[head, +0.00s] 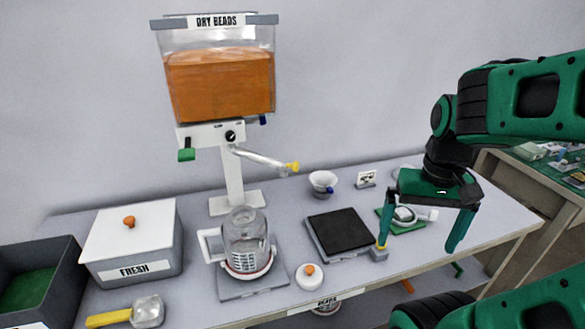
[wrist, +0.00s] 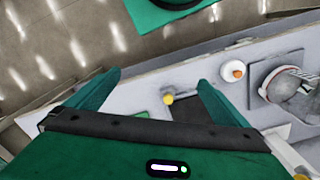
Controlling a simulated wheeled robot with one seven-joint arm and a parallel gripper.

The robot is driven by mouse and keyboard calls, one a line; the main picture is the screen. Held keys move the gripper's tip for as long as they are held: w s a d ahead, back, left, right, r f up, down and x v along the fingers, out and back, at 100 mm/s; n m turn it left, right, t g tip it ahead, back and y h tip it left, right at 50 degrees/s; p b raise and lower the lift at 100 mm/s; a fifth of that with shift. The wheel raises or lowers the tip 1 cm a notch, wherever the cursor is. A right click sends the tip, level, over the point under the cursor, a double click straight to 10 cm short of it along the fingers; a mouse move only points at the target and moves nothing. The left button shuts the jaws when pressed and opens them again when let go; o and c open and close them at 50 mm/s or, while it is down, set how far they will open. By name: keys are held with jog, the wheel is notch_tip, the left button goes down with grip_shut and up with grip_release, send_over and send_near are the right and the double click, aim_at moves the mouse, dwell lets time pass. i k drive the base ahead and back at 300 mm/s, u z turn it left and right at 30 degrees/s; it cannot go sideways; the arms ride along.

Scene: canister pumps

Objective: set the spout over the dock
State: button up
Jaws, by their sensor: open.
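The clear spout (head: 260,158) sticks out to the right from the DRY BEADS dispenser (head: 219,85) and ends in a yellow tip (head: 292,167). The spout hangs above the table, between the jar and the black pad. A clear jar (head: 246,237) in a white handled holder stands on a grey plate (head: 252,291) left of the tip. A black square pad (head: 340,231) lies right of the jar. No part is labelled as the dock, so I cannot tell which it is. My gripper (head: 420,233) is open and empty over the table's right part, apart from the spout.
A white lid with an orange knob (head: 309,276) lies between jar and pad. A small white bowl (head: 322,182) stands behind the pad. A FRESH box (head: 134,243), a scoop (head: 146,311) and a dark bin (head: 35,285) are at left. The table's back left is clear.

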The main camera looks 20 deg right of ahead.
aim_at(233, 149)
jog(key=u, duration=0.35)
jog(key=k, duration=1.35)
jog(key=z, duration=1)
jog(key=i, duration=1)
